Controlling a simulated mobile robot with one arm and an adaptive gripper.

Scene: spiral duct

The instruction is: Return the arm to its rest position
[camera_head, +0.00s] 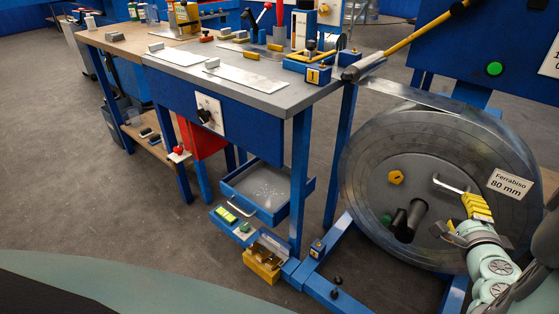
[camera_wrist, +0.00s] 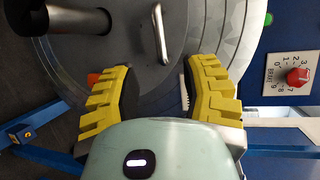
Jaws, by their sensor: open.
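My gripper (camera_wrist: 158,90) shows in the wrist view as two yellow ridged fingers, spread apart with nothing between them. In the head view my gripper (camera_head: 477,206) is at the lower right, in front of a large round metal disc (camera_head: 375,165) labelled "Ferrabiso 80 mm". A curved metal handle (camera_head: 451,184) on the disc lies just beyond the fingertips. In the wrist view the handle (camera_wrist: 161,36) stands ahead of the gap between the fingers, and I see no grip on it. My arm comes in from the lower right corner.
A dark cylindrical hub (camera_wrist: 75,21) sticks out of the disc, left of the fingers. A red brake knob (camera_wrist: 298,77) is at right. A blue workbench (camera_head: 235,132) with tools stands left of the disc. A blue floor beam (camera_head: 325,288) runs below. Open grey floor lies at left.

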